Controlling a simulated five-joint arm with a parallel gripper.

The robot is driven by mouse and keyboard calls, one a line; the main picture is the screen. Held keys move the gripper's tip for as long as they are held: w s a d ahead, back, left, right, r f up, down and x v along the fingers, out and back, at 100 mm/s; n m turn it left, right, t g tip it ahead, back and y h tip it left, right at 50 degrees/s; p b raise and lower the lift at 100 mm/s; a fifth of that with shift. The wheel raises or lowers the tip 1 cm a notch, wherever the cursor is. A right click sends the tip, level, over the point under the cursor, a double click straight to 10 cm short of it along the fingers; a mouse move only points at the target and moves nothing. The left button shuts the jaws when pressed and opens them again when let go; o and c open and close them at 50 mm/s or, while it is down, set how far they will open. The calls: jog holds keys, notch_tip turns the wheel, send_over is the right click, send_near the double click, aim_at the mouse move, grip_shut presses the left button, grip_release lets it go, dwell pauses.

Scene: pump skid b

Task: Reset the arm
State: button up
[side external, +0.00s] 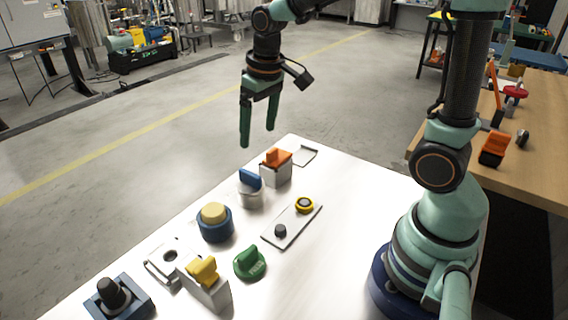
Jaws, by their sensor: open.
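My gripper (257,138) hangs pointing down above the far left edge of the white table (335,215). Its two green fingers are apart with nothing between them. Below it and a little to the right stands an orange-handled switch on a grey box (276,168). A blue-handled knob on a round white base (250,188) is beside that. My gripper touches neither of them. My arm rises from its base at the right of the table.
Nearer on the table are a blue round part with a yellow cap (214,222), a grey plate with a yellow-ringed button (291,226), a green knob (249,263), a yellow-handled box (204,282) and a black joystick (114,294). A wooden bench (545,100) stands at right.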

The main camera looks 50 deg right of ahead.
jog(key=s+r+t, duration=0.3)
jog(key=s+r, duration=0.2)
jog(key=s, duration=0.4)
jog(key=shift+s+a+t, duration=0.2)
jog(key=shift+a+t, duration=0.1)
dwell(1.0)
